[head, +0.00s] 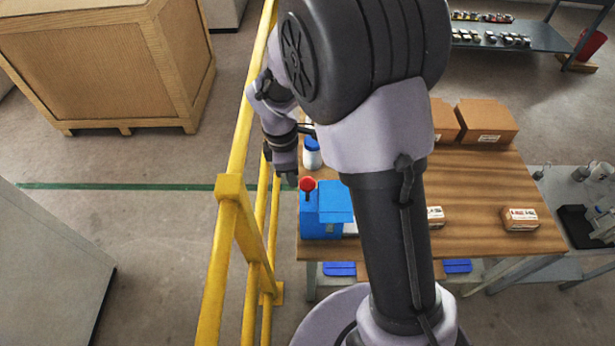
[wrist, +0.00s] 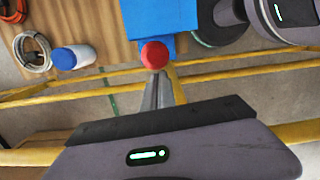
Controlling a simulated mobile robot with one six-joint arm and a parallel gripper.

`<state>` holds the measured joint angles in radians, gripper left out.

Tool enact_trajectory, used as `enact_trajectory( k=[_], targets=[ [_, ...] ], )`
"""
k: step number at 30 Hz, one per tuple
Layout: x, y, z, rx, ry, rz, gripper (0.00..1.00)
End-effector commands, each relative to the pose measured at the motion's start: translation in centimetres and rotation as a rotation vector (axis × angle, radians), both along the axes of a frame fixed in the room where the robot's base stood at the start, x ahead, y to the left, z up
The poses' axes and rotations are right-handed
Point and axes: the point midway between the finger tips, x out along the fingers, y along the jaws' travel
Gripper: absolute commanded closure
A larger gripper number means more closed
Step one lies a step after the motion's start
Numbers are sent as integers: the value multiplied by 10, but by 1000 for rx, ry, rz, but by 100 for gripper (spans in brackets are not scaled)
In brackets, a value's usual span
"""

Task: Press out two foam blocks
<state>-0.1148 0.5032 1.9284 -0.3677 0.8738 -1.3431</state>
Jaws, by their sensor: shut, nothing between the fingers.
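A blue press-like machine (head: 322,222) stands at the left front corner of the wooden table, with a red ball knob (head: 307,184) on a dark lever at its left. The blue machine (wrist: 165,20) shows beyond the knob. I see no foam block; my arm hides part of the table.
Yellow railing (head: 232,200) runs close along the table's left side. A blue-capped white bottle (head: 312,155) stands behind the machine. Cardboard boxes (head: 487,120) are at the back of the table (head: 480,180), a small labelled box (head: 520,219) at right. Cable coils (wrist: 33,52) lie near the bottle.

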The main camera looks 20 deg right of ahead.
Motion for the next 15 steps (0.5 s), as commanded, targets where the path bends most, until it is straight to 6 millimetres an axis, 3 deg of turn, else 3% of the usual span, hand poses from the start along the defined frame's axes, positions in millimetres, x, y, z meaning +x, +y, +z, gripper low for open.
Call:
enact_trajectory(
  k=[1, 9, 15],
  targets=[
    [1, 2, 18, 0, -3, 0, 100],
    [3, 9, 86, 1, -4, 1, 100],
    [3, 13, 123, 0, -3, 1, 100]
  ],
)
